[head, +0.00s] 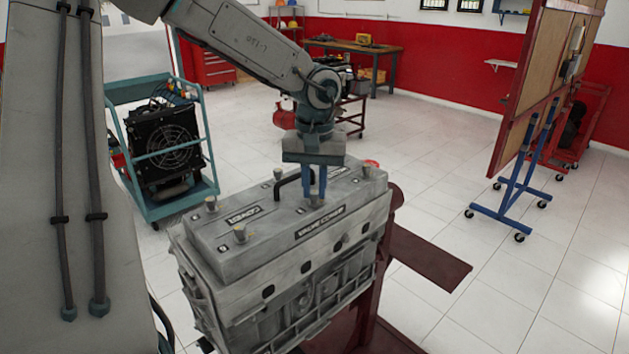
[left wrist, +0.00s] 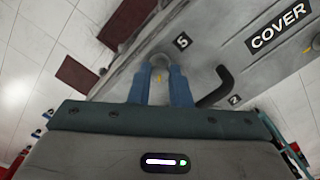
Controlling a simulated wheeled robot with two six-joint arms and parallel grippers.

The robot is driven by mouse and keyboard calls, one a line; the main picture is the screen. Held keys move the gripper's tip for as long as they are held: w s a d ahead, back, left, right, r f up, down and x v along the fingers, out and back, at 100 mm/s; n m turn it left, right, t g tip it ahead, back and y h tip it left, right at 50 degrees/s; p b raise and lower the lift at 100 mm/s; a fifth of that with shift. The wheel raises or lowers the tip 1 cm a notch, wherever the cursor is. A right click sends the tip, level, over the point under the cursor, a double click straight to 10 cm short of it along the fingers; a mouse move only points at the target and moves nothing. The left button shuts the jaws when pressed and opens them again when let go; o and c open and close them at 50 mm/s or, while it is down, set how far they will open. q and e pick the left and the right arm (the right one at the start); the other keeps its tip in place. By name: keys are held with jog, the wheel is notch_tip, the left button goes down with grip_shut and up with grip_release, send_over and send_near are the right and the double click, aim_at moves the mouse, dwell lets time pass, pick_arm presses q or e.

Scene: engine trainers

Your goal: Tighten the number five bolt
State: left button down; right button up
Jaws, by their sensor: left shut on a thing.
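The number five bolt (left wrist: 160,62) is a pale round-headed bolt beside the printed 5 (left wrist: 182,41) on the grey valve cover (left wrist: 215,62). My left gripper (left wrist: 159,75) has its two blue fingers shut on this bolt head. In the head view my left gripper (head: 316,197) points straight down at the bolt, near the front edge of the valve cover (head: 265,225); the fingers mostly hide the bolt. My right gripper is not in view.
Other bolts stand on the cover, one at the front left corner (head: 240,233), one at the left end (head: 211,203). The engine (head: 300,290) sits on a dark red stand (head: 430,257). A teal cart (head: 205,150) and blue-legged board (head: 515,185) stand apart on open tiled floor.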

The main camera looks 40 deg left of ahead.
pick_arm(q)
jog(key=m+p, duration=0.1)
jog(key=m, duration=0.3)
jog(key=shift+m, duration=0.3)
jog(key=shift+m+p, duration=0.55)
jog(key=shift+m, duration=1.05)
jog(key=c, duration=1.3)
grip_release()
jog(key=shift+c, duration=0.2)
